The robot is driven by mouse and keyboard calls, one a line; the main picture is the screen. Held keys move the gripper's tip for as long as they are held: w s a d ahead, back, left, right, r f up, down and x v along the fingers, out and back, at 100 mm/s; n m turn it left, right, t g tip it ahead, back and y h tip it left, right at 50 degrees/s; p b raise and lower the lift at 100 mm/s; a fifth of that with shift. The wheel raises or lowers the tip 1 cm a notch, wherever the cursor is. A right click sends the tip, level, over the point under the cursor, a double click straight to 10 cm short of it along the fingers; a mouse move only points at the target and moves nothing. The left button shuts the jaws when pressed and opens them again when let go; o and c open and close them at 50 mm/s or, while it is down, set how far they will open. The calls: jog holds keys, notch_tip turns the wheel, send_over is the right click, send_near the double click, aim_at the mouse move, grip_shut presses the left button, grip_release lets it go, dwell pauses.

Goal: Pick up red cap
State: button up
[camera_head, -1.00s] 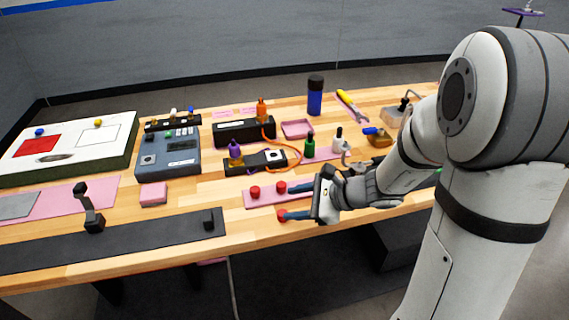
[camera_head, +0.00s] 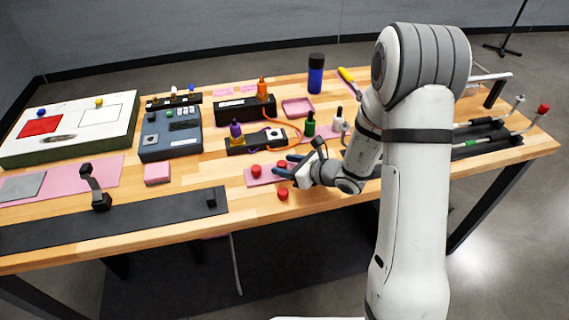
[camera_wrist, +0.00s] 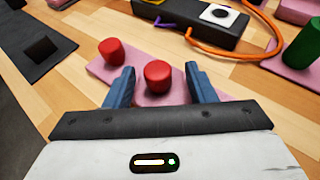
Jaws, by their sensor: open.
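Three short red caps show in the head view. One red cap (camera_head: 256,170) stands on the left part of a pink mat (camera_head: 262,180). A second red cap (camera_head: 281,166) is on the mat's right part, at my fingers. A third red cap (camera_head: 283,194) is on bare wood near the front edge. My gripper (camera_wrist: 160,68) is open, its blue fingers either side of the second cap, which shows whole in the wrist view (camera_wrist: 158,77). Gaps show on both sides of that cap. The left cap (camera_wrist: 111,51) is outside the left finger.
A green bottle (camera_head: 310,125) stands behind my gripper. A black strip (camera_head: 130,222) runs along the front left. Bare wood lies in front of the mat.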

jog(key=shift+w+a+f, duration=0.1)
jog(key=shift+a, duration=0.1)
jog(key=shift+c, duration=0.3)
grip_shut()
